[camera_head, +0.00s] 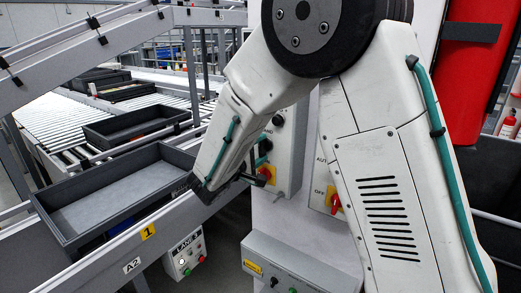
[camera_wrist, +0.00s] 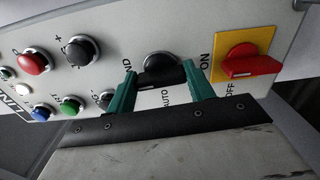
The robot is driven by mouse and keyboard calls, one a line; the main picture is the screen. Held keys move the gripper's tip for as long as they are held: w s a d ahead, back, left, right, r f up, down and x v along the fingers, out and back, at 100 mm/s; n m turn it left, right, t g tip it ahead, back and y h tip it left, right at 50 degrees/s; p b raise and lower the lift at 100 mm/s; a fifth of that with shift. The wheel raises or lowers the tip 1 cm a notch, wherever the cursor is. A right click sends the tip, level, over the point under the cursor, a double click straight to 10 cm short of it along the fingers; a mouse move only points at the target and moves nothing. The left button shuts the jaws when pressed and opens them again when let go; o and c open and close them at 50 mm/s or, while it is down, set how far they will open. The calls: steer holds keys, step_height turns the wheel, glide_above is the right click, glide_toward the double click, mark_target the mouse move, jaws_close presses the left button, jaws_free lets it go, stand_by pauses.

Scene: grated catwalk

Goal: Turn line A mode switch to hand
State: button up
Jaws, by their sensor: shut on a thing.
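The mode switch (camera_wrist: 162,68) is a black round selector knob on a pale panel (camera_head: 290,140). Lettering ending in "ND" is at its left and "AUTO" below it in the wrist view. My gripper (camera_wrist: 160,77) has its two teal fingers on either side of the knob, shut on it. The fingers hide part of the knob, so I cannot tell its exact setting. "LINE" shows at the panel's left edge in the wrist view, but its letter is not readable. In the head view my arm hides much of the panel.
A red rotary switch (camera_wrist: 252,66) on a yellow plate is close right of my fingers. Red (camera_wrist: 35,61), blue and green buttons and another black knob (camera_wrist: 81,50) are at left.

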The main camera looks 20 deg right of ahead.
steer(key=shift+a+m, duration=0.1)
steer(key=shift+m, duration=0.4)
steer(key=o, duration=1)
steer(key=shift+a, duration=0.1)
steer(key=v, duration=0.7)
steer(key=shift+s+a, duration=0.2)
